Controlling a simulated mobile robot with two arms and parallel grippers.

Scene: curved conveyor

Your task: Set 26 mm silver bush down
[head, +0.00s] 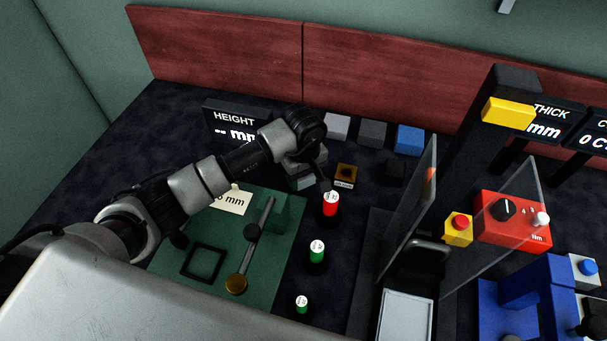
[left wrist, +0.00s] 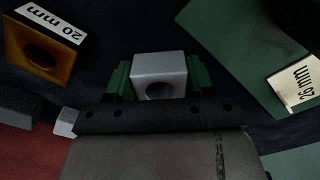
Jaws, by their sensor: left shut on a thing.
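My left gripper (left wrist: 157,80) is shut on the silver bush (left wrist: 158,64), a grey block with a round hole, held between its green fingers in the left wrist view. In the head view my left gripper (head: 303,172) is at the back of the dark table, behind the green plate (head: 205,235); the bush is hard to tell from the gripper there. A card reading 26 mm (left wrist: 298,85) lies on the green plate. I cannot tell whether the bush touches the table. My right gripper is not in view.
A brass 20 mm bush (head: 346,171) stands just right of my left gripper. Light grey (head: 336,127), dark grey (head: 373,133) and blue (head: 409,140) blocks are behind. Red (head: 330,204) and green (head: 317,250) capped pieces stand in front. Clear panels (head: 412,215) rise at right.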

